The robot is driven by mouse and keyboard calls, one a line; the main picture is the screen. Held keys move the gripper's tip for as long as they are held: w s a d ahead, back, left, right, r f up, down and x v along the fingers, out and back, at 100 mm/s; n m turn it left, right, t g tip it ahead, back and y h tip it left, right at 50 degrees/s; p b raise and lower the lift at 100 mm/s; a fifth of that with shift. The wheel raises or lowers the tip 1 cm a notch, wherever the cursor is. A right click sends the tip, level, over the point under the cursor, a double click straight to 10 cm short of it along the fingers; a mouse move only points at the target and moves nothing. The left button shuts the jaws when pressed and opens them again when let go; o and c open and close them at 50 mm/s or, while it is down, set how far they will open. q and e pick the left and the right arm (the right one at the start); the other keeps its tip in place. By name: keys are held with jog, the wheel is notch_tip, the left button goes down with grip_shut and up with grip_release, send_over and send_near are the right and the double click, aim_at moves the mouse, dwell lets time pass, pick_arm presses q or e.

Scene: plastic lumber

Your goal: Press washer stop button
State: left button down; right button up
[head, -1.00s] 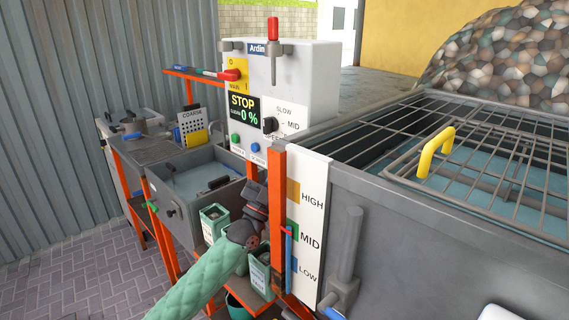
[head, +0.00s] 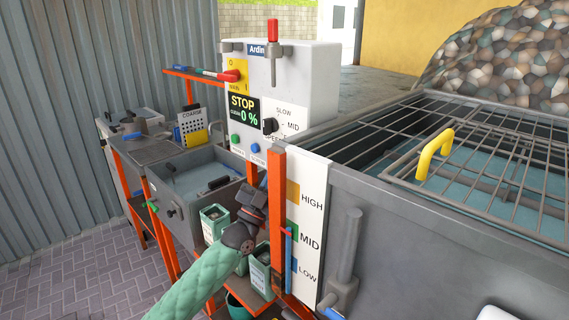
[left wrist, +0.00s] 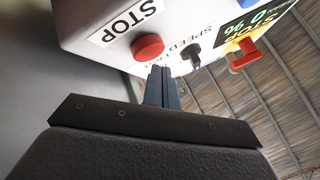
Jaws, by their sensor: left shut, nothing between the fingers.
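The washer control box (head: 300,90) stands at the centre of the head view; its display (head: 243,111) reads STOP and 0 %. In the left wrist view a round red stop button (left wrist: 148,47) sits beside a STOP label (left wrist: 125,23) on the box. I cannot make this button out in the head view. My left gripper (head: 262,182) is below the box, pointing up, with its fingers shut and empty. In the left wrist view its fingertips (left wrist: 161,70) are just beside and below the red button; I cannot tell whether they touch. My right gripper is out of view.
An orange post (head: 277,200) and a HIGH/MID/LOW scale (head: 307,225) stand close right of my left gripper. A grey tank with a mesh lid and yellow handle (head: 434,153) fills the right. Green-labelled containers (head: 214,220) stand near my arm, and a water basin (head: 195,182) lies left.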

pick_arm(q)
jog(key=s+a+p, duration=0.1)
jog(key=s+a, duration=0.2)
jog(key=shift+s+a, duration=0.25)
jog(key=shift+a, duration=0.05)
dwell(0.5)
dwell(0.5)
